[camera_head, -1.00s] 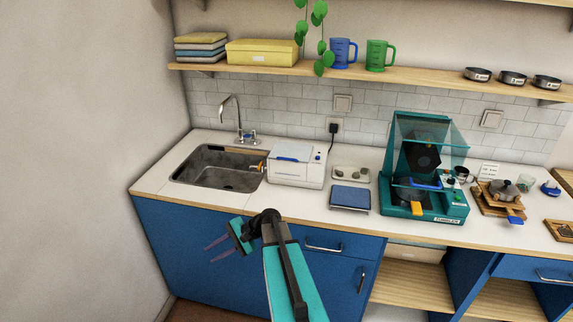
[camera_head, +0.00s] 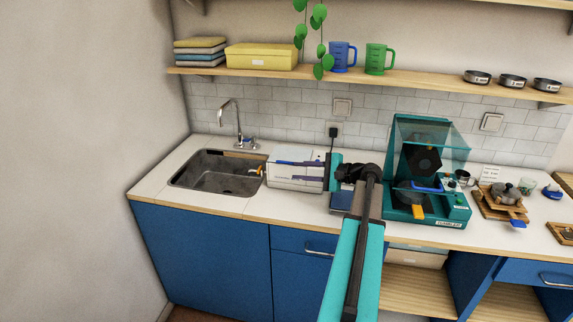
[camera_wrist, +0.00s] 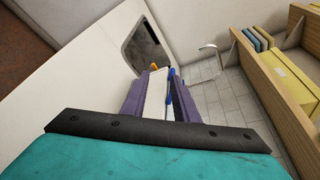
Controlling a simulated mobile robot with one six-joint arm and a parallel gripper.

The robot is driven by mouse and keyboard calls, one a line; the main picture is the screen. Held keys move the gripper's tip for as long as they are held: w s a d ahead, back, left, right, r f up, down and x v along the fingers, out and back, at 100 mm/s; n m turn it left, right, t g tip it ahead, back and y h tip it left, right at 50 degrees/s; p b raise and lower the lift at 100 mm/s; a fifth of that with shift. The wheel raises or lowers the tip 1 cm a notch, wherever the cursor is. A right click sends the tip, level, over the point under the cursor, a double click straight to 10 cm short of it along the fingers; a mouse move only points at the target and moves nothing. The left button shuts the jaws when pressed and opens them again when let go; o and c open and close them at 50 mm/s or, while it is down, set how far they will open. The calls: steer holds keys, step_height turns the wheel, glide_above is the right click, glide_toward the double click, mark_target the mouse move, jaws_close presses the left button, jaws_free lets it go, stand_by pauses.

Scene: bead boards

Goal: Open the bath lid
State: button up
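The bath is a white box (camera_head: 283,182) on the counter, right of the sink, with its lid shut. The lid has a blue handle, which shows in the wrist view (camera_wrist: 170,92). My gripper (camera_head: 284,169) is open, with its purple fingers pointing left across the bath. In the wrist view my gripper (camera_wrist: 162,74) has its fingers apart, with the white bath and blue handle between or just below them. I cannot tell whether they touch the handle. My gripper hides part of the bath's front and right side in the head view.
A sink (camera_head: 215,174) with a tap (camera_head: 238,125) lies left of the bath. A teal tumbler machine (camera_head: 447,208) stands to the right. A blue-topped scale (camera_head: 341,201) is partly hidden by my arm. A wooden shelf (camera_head: 370,80) hangs above.

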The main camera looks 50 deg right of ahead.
mark_target(289, 163)
steer(key=shift+h, duration=0.5)
steer(key=s+d+r, duration=0.2)
steer(key=s+d, duration=0.1)
steer(key=shift+d+r, duration=0.1)
steer(key=shift+d, duration=0.05)
steer(key=shift+r+p+x, duration=0.2)
steer(key=shift+p+x, duration=1.45)
steer(key=shift+x, duration=4.4)
jaws_close()
steer(key=shift+t, duration=0.3)
